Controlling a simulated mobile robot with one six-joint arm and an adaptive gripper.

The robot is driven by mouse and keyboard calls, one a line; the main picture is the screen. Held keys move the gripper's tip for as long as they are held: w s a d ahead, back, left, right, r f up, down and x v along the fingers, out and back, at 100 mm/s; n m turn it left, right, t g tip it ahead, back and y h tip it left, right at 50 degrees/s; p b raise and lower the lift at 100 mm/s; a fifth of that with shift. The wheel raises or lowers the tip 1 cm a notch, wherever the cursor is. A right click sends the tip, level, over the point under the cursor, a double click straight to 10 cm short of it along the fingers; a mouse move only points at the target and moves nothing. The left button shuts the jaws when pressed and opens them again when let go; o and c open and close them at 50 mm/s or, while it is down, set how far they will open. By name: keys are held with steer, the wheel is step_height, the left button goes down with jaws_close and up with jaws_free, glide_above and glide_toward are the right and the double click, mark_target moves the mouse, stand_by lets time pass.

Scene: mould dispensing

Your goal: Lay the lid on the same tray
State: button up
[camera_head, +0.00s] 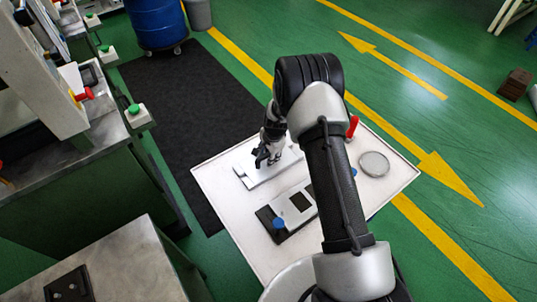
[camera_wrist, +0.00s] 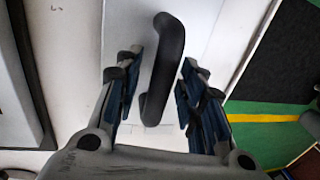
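The lid (camera_head: 255,177) is a flat white plate on the white tray (camera_head: 215,180), near its far left side. Its black bar handle (camera_wrist: 163,70) stands up in the middle of the wrist view. My gripper (camera_head: 262,160) is over the lid. In the wrist view my gripper (camera_wrist: 160,92) has one blue-padded finger on each side of the handle, with gaps between pads and handle. It is open around the handle. My fingers hide part of the lid in the head view.
A dark mould with a pale plate and blue knob (camera_head: 279,223) sits closer on the tray. A round grey dish (camera_head: 374,164) and a red-handled thing (camera_head: 352,126) are at its right. A workbench (camera_head: 75,145) stands to the left.

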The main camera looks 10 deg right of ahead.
steer(key=s+r+n+t+p, duration=0.1)
steer(key=s+r+n+p, duration=0.35)
steer(key=r, duration=1.35)
steer(key=s+r+n+b, duration=0.15)
steer(key=s+r, duration=0.65)
steer(key=r, duration=0.9)
steer(key=s+r+n, duration=0.3)
steer(key=s+r, duration=0.1)
steer(key=s, duration=0.7)
steer(key=s+r+n+t, duration=0.1)
steer(key=s+r+n, duration=0.3)
steer(key=s, duration=0.8)
steer(key=shift+s+r+n+t+h, duration=0.25)
steer(key=shift+s+n+t+h, duration=0.05)
steer(key=shift+h, duration=0.1)
steer(key=shift+d, duration=0.1)
